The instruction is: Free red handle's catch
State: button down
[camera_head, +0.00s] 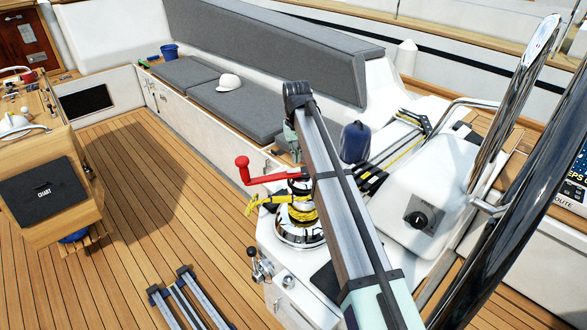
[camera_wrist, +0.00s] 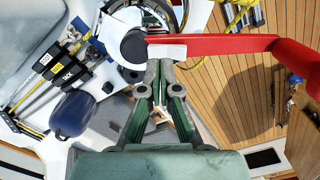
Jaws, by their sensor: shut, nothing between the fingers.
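The red winch handle (camera_head: 268,179) sits on top of the chrome winch (camera_head: 300,236). Its arm points left in the head view, with an upright red grip at the far end. In the wrist view the red handle (camera_wrist: 222,46) runs right from the hub, with its grip at the right edge. A pale block (camera_wrist: 167,52) and a dark round part (camera_wrist: 133,46) lie at the hub end; I cannot tell which is the catch. My gripper (camera_wrist: 164,66) is shut and empty, its fingertips at or just above the pale block. Contact cannot be told. My arm hides part of the hub in the head view.
Yellow rope (camera_head: 262,202) wraps the winch. A blue fender-like object (camera_head: 355,142) and rope clutches (camera_head: 372,178) stand to the right. A small lever (camera_head: 254,262) is below left. The wooden deck (camera_head: 140,240) is largely open to the left.

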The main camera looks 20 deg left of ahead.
aim_at(296, 170)
jog(key=shift+r+p, duration=0.95)
jog(key=shift+r, duration=1.05)
jog(key=shift+d+f, duration=0.1)
